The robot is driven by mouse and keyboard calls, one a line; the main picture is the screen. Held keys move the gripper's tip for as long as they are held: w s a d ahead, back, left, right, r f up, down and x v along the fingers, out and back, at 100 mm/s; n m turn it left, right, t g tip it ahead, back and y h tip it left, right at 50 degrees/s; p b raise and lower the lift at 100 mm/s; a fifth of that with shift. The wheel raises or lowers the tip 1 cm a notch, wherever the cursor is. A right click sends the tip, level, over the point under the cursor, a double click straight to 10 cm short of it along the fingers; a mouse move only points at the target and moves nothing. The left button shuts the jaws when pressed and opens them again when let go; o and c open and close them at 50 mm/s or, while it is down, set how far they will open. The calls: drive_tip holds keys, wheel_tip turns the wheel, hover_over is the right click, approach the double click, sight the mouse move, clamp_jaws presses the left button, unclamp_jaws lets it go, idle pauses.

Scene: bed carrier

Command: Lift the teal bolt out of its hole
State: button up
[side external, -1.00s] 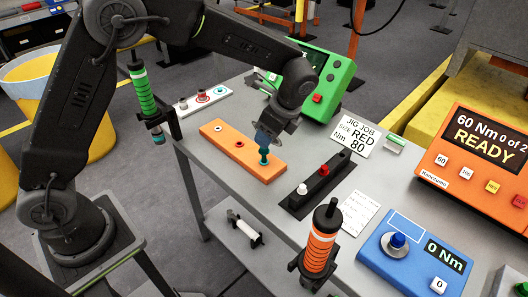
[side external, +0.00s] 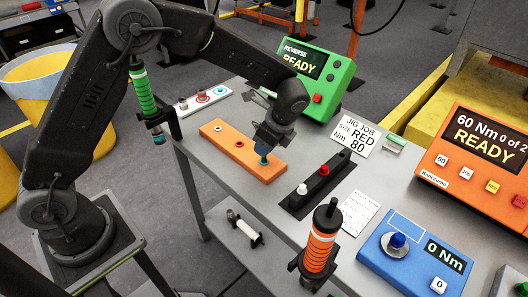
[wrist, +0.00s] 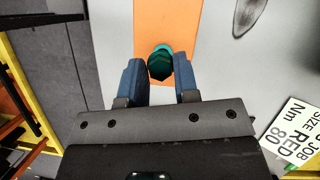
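The teal bolt (side external: 264,160) stands in the orange strip (side external: 222,142) near its right end. My gripper (side external: 265,150) is down over it from above and hides its upper part in the side view. In the wrist view the bolt's dark teal head (wrist: 160,65) lies between the two blue fingers of my gripper (wrist: 159,70), close to both. The fingers are apart, one on each side of the bolt. I cannot tell whether they press on it. The hole under the bolt is hidden.
The orange strip also has a white-ringed hole (side external: 218,128) and a red one (side external: 240,143). A black rack (side external: 318,186) with bolts stands to the right. A green box (side external: 322,80) is behind, and an orange-banded tool (side external: 321,240) stands in front.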

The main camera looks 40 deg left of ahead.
clamp_jaws()
drive_tip(key=shift+f, duration=0.1)
drive_tip(key=r, duration=0.4)
drive_tip(key=shift+a+r, duration=0.2)
drive_tip(key=shift+r, duration=0.15)
drive_tip(key=s+a+r, duration=0.4)
drive_tip(key=a+r, duration=0.2)
drive_tip(key=a, duration=0.4)
drive_tip(key=shift+a+r, duration=0.25)
drive_tip(key=shift+a, duration=0.05)
